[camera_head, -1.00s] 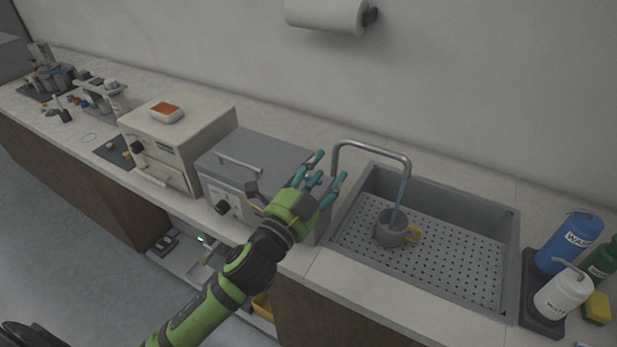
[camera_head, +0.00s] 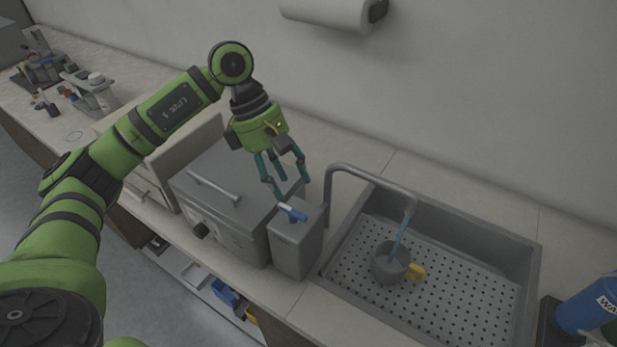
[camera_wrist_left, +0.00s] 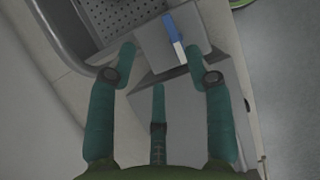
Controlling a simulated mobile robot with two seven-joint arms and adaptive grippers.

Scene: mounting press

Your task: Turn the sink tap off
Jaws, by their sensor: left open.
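The grey sink tap (camera_head: 368,176) arches over the basin, and a blue stream of water (camera_head: 397,238) runs from it into a grey mug (camera_head: 386,264) with a yellow handle. A small blue and white lever (camera_head: 292,212) sits on top of a grey box (camera_head: 298,246) beside the sink; it also shows in the left wrist view (camera_wrist_left: 174,36). My left gripper (camera_head: 287,188) points down just above the lever, with its teal fingers spread and empty. In the left wrist view the fingertips (camera_wrist_left: 160,60) stand just short of the lever. I cannot tell whether any finger touches it.
The sink basin (camera_head: 530,262) has a perforated floor. A grey lidded appliance (camera_head: 236,196) stands left of the lever box, close to my gripper. A blue bottle (camera_head: 590,305) stands right of the sink. A paper roll (camera_head: 328,12) hangs on the wall.

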